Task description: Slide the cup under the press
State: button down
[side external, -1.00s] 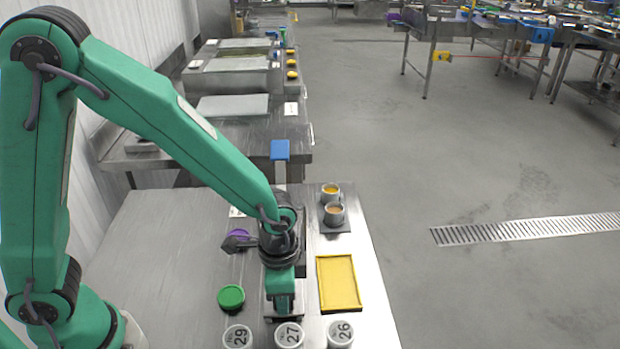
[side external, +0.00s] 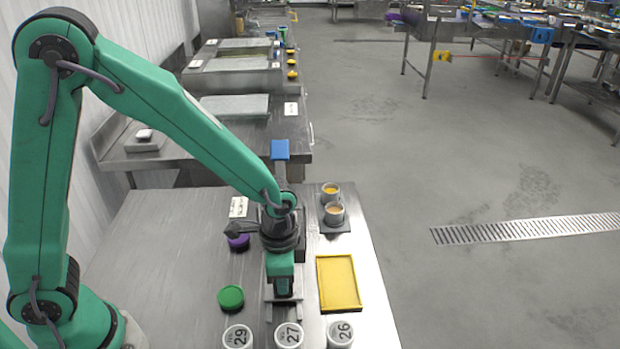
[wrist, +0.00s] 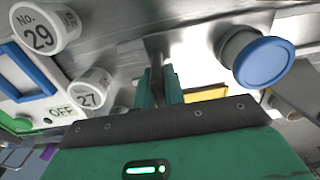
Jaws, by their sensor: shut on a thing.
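My gripper (side external: 284,294) points down over a grey metal fixture near the front of the steel table. In the wrist view its fingers (wrist: 160,80) are closed on a narrow grey piece (wrist: 157,62); what this belongs to is unclear. A blue-topped grey post (side external: 280,151), possibly part of the press, rises behind my gripper. A blue-capped grey cylinder (wrist: 262,62) shows in the wrist view. My wrist hides much of the fixture.
White-topped jars 29 (side external: 237,337), 27 (side external: 288,335) and 26 (side external: 340,333) line the near edge. The left tabletop is clear.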

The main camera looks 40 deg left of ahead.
jog(key=w+a, duration=0.7)
jog(key=w, duration=0.1)
jog(key=shift+a, duration=0.4)
jog(key=c, duration=1.6)
grip_release()
jog(key=shift+o, duration=0.6)
jog(key=shift+s, duration=0.1)
jog(key=shift+r, duration=0.15)
jog(key=shift+r, duration=3.8)
jog(key=s+a+r+n+t, duration=0.2)
jog(key=s+r, duration=0.4)
jog(key=s, duration=0.3)
jog(key=s+a+r+n+t, duration=0.3)
jog(key=s+a+r+n, duration=0.1)
jog(key=s+r+n, duration=0.3)
jog(key=shift+s+a+t, duration=0.3)
jog(key=shift+s+a, duration=0.05)
jog(key=shift+s, duration=0.8)
